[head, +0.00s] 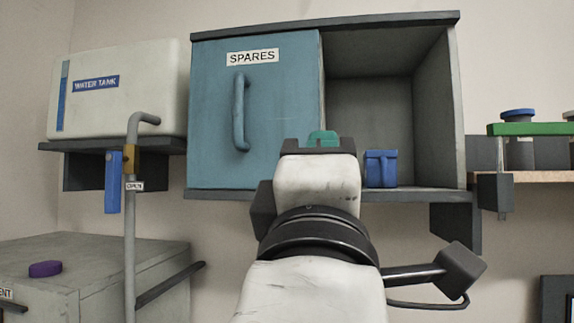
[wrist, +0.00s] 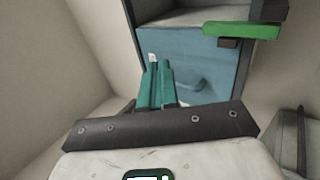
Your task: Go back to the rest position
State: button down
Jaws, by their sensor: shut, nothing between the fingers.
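My gripper (wrist: 158,82) shows in the wrist view as two teal fingers lying side by side, shut and empty. They point toward the blue door (wrist: 208,70) of the cabinet. In the head view only a small teal part of my gripper (head: 323,138) shows above my white arm, in front of the cabinet's middle. The fingertips are mostly hidden there behind my wrist. I cannot tell the exact gap between fingers and cabinet.
The SPARES cabinet's blue door (head: 255,110) covers its left half; the right half is open, with a blue box (head: 381,168) inside. Left are a water tank (head: 115,90), a pipe (head: 130,230) and a grey cabinet (head: 100,270) with a purple object (head: 45,269).

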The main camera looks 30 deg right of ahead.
jog(key=shift+s+a, duration=0.5)
jog(key=shift+s, duration=0.2)
jog(key=w+d+f+g+y, duration=0.1)
jog(key=w+d+f+y, duration=0.2)
jog(key=f, duration=0.7)
jog(key=w+f+g+y, duration=0.2)
jog(key=w+f+y, duration=0.15)
jog(key=f, duration=0.55)
jog(key=w+d+f+g+y, duration=0.15)
jog(key=w+f, duration=0.35)
jog(key=f, duration=0.5)
jog(key=s+d+f+m+g+y, duration=0.2)
jog(key=d+f+g, duration=0.1)
jog(key=f, duration=0.8)
jog(key=s+d+f+m+g+y, duration=0.1)
jog(key=s+d+f+m+g, duration=0.2)
jog(key=f, duration=0.7)
jog(key=s+f+m+g+y, duration=0.3)
jog(key=s+f+m+g, duration=0.3)
jog(key=s+f, duration=1.5)
jog(key=s+g, duration=0.3)
jog(key=s, duration=0.1)
jog(key=shift+f+y, duration=0.3)
jog(key=shift+y, duration=0.1)
jog(key=shift+s+a, duration=0.1)
